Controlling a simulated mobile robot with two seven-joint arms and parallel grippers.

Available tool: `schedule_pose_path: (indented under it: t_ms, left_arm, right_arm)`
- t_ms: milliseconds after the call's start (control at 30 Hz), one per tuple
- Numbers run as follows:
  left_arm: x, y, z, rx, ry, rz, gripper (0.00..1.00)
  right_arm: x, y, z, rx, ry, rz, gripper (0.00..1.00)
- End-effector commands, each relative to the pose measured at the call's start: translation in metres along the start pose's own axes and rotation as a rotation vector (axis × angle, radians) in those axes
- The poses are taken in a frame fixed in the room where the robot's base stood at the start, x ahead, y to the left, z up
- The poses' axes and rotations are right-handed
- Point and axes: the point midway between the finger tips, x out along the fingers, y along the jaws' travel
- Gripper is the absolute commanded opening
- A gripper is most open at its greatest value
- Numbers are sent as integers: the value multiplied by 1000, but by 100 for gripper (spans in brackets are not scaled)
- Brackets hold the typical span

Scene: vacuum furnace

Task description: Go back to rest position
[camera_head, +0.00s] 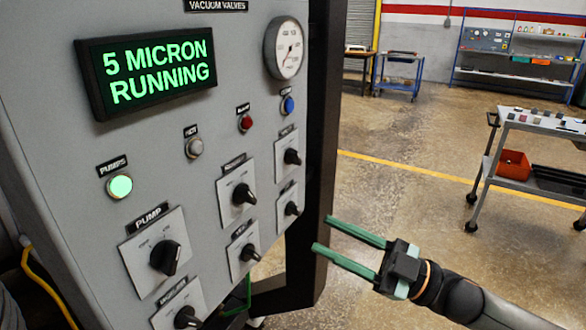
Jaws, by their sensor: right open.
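My right gripper (338,243) comes in from the lower right with its two green fingers apart and nothing between them. Its fingertips point left at the edge of the furnace's grey control panel (210,150), and look apart from the knobs. My left gripper does not show. The display (150,72) on the panel reads "5 MICRON RUNNING" in green. The pumps button (121,186) glows green. The pump knob (165,257) and several other black rotary knobs sit below it.
A red button (246,123), a blue button (287,104) and a round gauge (286,48) sit on the panel. A grey cart (545,124) with a red bin (512,168) stands at right. A blue shelf (515,52) stands far back. The floor between is clear.

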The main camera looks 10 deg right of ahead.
Motion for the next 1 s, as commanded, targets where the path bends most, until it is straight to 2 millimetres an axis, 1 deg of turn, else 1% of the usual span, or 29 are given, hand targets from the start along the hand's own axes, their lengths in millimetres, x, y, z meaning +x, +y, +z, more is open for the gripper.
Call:
schedule_pose_path:
  t_ms: [67,133,167,200,267,300,367,400,467,500,567,600,667,700,800,833,900,1000]
  left_arm:
    - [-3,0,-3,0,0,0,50]
    - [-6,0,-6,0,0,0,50]
    - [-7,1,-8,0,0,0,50]
    - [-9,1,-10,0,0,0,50]
    - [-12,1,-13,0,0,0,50]
    - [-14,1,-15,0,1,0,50]
    - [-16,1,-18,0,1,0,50]
    - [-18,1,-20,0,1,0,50]
    - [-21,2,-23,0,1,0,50]
    - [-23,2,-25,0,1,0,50]
    - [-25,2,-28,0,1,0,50]
    - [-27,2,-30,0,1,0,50]
    - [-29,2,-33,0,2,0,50]
    - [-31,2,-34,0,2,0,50]
    - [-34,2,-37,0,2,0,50]
    - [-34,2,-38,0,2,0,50]
    - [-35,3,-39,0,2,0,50]
    - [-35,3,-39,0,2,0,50]
  right_arm:
    - [2,-5,10,30,-22,33,44]
    - [2,-12,25,68,-61,84,44]
    - [1,-16,33,87,-84,111,44]
    - [-1,-21,46,114,-121,151,44]
    - [-7,-31,66,159,-187,214,44]
    - [-13,-38,80,191,-236,256,44]
    - [-24,-51,100,239,-315,317,44]
    - [-33,-60,113,271,-372,356,44]
    - [-50,-77,132,322,-464,413,44]
    - [-64,-90,144,360,-530,449,44]
    - [-87,-113,161,417,-635,499,44]
    - [-104,-130,170,455,-709,529,44]
    - [-130,-156,182,513,-820,568,44]
    - [-148,-175,187,551,-891,590,44]
    - [-187,-217,194,632,-1048,627,44]
    - [-196,-227,194,650,-1084,633,44]
    - [-213,-247,194,685,-1151,645,44]
    - [-228,-263,192,712,-1207,651,44]
